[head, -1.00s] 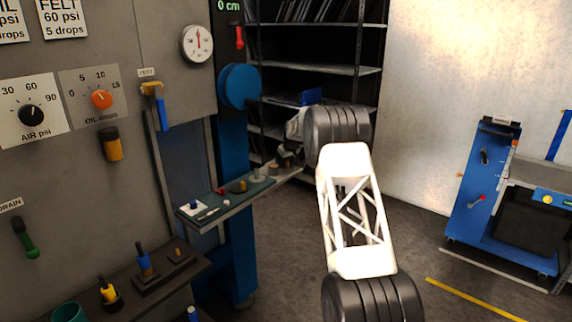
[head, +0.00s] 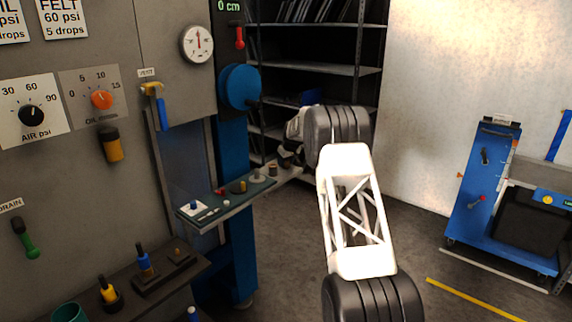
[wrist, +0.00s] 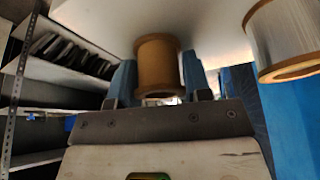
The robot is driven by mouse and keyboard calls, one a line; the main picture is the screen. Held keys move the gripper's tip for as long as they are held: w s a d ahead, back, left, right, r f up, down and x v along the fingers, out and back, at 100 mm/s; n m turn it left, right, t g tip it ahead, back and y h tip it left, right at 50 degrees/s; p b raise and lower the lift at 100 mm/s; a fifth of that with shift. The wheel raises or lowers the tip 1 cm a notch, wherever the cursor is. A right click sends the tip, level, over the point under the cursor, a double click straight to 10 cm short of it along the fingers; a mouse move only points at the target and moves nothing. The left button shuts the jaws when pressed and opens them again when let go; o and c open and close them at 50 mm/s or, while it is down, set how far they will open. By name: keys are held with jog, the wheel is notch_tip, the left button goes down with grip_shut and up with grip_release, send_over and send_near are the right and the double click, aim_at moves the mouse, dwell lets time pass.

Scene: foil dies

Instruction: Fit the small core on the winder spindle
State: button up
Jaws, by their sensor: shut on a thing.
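In the wrist view my gripper (wrist: 159,76) is shut on a tan, spool-shaped core (wrist: 158,60), with one blue finger on each side of it. The core stands up between the fingertips. In the head view the winder's blue disc (head: 239,87) is high on a blue column (head: 231,165). A short dark stub shows at the disc's right side; I cannot tell for sure that it is the spindle. My fingers and the held core are mostly hidden behind my arm in the head view.
A larger spool with wooden rims and a silvery wrap (wrist: 292,38) is at the wrist view's upper right, apart from the core. A narrow tray (head: 225,203) holds several small parts. A dark shelf rack (head: 320,68) stands behind. A blue cart (head: 485,200) is at right.

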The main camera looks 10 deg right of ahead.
jog(key=shift+r, duration=0.15)
jog(key=shift+r, duration=1.5)
jog(key=shift+s+r, duration=0.15)
jog(key=shift+r, duration=0.05)
jog(key=s+r, duration=0.1)
jog(key=s, duration=1.4)
jog(key=shift+s+d+r, duration=0.2)
jog(key=shift+s+d, duration=0.1)
jog(key=shift+s, duration=0.05)
jog(key=w+a+r, duration=0.1)
jog(key=a, duration=0.4)
jog(key=a+r, duration=0.2)
jog(key=a, duration=0.2)
jog(key=w+a+r, duration=0.1)
jog(key=a, duration=0.4)
jog(key=shift+w+a+r, duration=0.3)
jog(key=shift+w+r, duration=0.05)
jog(key=shift+f, duration=0.1)
